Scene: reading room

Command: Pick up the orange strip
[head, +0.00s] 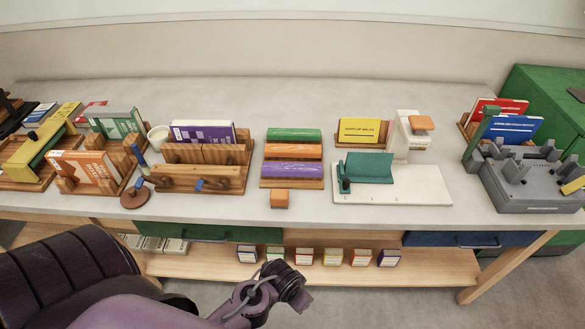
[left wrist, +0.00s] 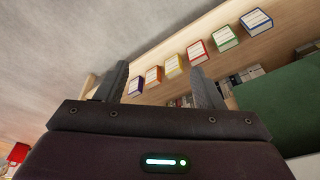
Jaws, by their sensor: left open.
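The orange strip (head: 292,151) lies in a wooden rack (head: 265,170) near the middle of the table. A green strip (head: 294,134) lies behind it and a purple strip (head: 292,170) in front of it. My left gripper (head: 293,288) is low at the front, below the table edge and well away from the rack. In the left wrist view its jaws (left wrist: 160,80) are open and empty, pointing at the books on the lower shelf. The orange strip is not in the left wrist view. My right gripper is not in view.
An orange-topped block (head: 280,198) stands just in front of the rack. A wooden book holder (head: 199,180) is to its left; a white board (head: 400,186) with a teal device (head: 366,170) is to its right. Small books (head: 305,257) stand on the lower shelf (head: 210,265).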

